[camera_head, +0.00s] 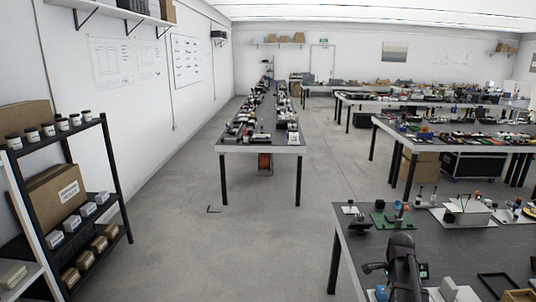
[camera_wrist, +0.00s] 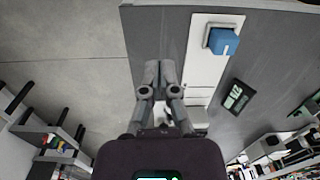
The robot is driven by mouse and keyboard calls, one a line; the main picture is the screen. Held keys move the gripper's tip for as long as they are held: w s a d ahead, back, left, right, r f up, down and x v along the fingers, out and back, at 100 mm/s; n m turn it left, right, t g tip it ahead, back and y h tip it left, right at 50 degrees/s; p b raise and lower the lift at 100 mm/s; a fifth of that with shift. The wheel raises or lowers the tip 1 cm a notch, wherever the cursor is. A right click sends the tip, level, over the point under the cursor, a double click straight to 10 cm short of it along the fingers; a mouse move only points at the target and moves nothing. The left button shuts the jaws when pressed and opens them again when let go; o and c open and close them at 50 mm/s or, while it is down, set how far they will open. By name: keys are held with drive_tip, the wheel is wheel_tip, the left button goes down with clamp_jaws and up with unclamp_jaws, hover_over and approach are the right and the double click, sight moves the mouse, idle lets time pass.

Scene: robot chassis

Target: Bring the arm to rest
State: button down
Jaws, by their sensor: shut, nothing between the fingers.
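My gripper (camera_wrist: 159,68) shows in the wrist view with its two grey fingers together and nothing between them. It is above the near table (camera_wrist: 155,40), close to that table's edge with the floor. In the head view my dark arm (camera_head: 402,262) stands up over the near table (camera_head: 350,255) at the lower right. My fingertips cannot be made out clearly there.
In the wrist view, a blue block (camera_wrist: 222,41) sits on a white plate (camera_wrist: 205,72) beside my fingers, with a dark device (camera_wrist: 238,97) to its right. In the head view, a loaded rack (camera_head: 68,200) stands left and a long bench (camera_head: 262,148) stands beyond open floor.

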drive_tip(key=s+a+n, duration=0.5)
drive_tip(key=a+n, duration=0.4)
drive_tip(key=a, duration=0.3)
drive_tip(key=s+a+n, duration=0.6)
drive_tip(key=a+n, duration=0.3)
drive_tip(key=a, duration=0.4)
drive_tip(key=shift+s, duration=0.2)
drive_tip(key=shift+d, duration=0.1)
